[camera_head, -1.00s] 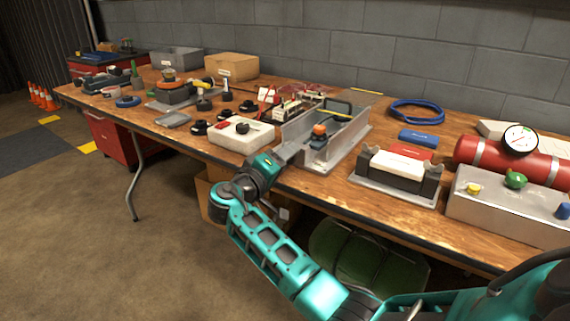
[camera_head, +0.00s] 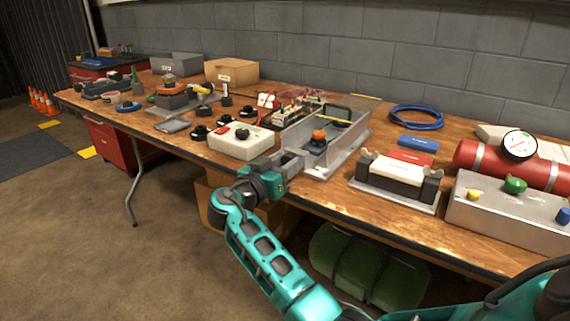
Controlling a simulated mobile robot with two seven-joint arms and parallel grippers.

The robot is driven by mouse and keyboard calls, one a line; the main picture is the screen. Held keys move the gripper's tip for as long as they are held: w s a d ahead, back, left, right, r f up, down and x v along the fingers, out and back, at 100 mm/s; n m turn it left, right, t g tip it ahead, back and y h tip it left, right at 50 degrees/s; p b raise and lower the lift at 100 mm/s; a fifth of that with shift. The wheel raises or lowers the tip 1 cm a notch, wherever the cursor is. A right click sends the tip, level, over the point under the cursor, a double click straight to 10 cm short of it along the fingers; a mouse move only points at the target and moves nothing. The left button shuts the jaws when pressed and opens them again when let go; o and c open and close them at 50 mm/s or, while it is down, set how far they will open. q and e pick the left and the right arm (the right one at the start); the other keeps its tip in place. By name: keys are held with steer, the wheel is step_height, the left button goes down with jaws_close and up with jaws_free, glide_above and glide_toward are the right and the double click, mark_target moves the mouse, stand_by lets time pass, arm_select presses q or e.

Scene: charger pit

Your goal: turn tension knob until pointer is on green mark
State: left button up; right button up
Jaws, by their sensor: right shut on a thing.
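My right gripper (camera_head: 291,160) reaches the near left end of an open grey metal tray (camera_head: 345,152) on the workbench. Its jaws are shut on a small part there, which I take to be the tension knob; the jaws hide it. An orange-topped part (camera_head: 319,135) stands inside the tray. A dark bar with a yellow strip (camera_head: 335,121) lies towards its back. I cannot make out the pointer or the green mark from here. My left gripper is not in view.
A white block with a black knob (camera_head: 242,137) stands just left of my gripper. A cradle with a white block (camera_head: 397,170) stands right of the tray. A red cylinder with a gauge (camera_head: 480,160) and a metal box (camera_head: 495,215) are farther right.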

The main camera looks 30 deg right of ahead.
steer(key=m, duration=0.5)
steer(key=shift+m, duration=0.3)
steer(key=m, duration=0.5)
steer(key=shift+s, duration=0.1)
steer(key=m, duration=0.5)
steer(key=shift+f+m, duration=0.1)
steer(key=shift+m, duration=2.4)
steer(key=shift+f, duration=0.1)
steer(key=o, duration=1)
steer(key=shift+s, duration=0.1)
steer(key=shift+f, duration=0.1)
